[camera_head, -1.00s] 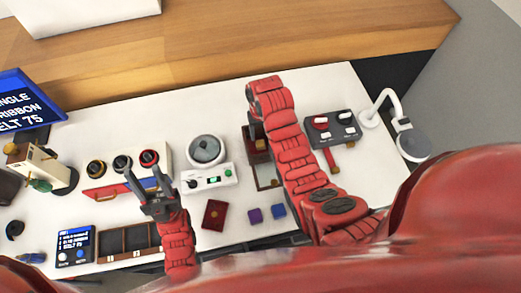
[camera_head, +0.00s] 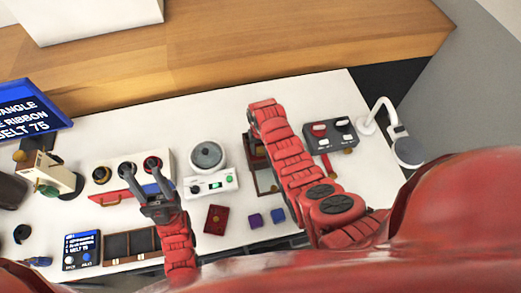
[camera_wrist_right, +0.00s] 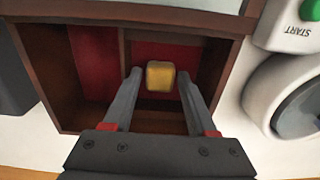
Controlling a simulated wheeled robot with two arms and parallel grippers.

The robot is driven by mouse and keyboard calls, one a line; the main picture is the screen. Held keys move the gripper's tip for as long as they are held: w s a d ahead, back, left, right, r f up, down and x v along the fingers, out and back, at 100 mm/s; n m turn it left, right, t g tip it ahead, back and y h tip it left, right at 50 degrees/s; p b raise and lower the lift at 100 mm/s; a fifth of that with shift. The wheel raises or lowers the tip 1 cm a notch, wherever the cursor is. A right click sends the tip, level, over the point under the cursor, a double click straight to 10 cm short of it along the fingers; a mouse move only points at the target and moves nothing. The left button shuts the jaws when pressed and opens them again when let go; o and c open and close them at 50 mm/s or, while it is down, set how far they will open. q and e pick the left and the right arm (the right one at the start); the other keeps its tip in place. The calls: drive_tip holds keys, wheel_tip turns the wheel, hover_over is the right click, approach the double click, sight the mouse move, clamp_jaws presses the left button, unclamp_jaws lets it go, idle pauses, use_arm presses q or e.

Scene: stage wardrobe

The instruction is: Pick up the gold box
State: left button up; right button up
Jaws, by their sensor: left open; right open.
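The gold box (camera_wrist_right: 160,76) is a small yellow block with rounded edges. It sits on the red lining of one compartment of a brown wooden case (camera_wrist_right: 122,60). My right gripper (camera_wrist_right: 160,80) is open in the right wrist view, with one finger on each side of the gold box. I cannot tell whether the fingers touch it. In the head view, my right arm hides the gold box and most of the wooden case (camera_head: 251,150). My left gripper (camera_head: 153,177) is open and empty, above the table near a red-fronted unit with round knobs (camera_head: 120,178).
A white device with a round dial (camera_head: 207,158) stands left of the case. A dark red box (camera_head: 216,219), purple block (camera_head: 255,221) and blue block (camera_head: 278,215) lie in front. A switch panel (camera_head: 329,134) and white lamp (camera_head: 381,112) are at right.

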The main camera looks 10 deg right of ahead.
clamp_jaws()
drive_tip(key=shift+r, duration=0.2)
idle(0.3)
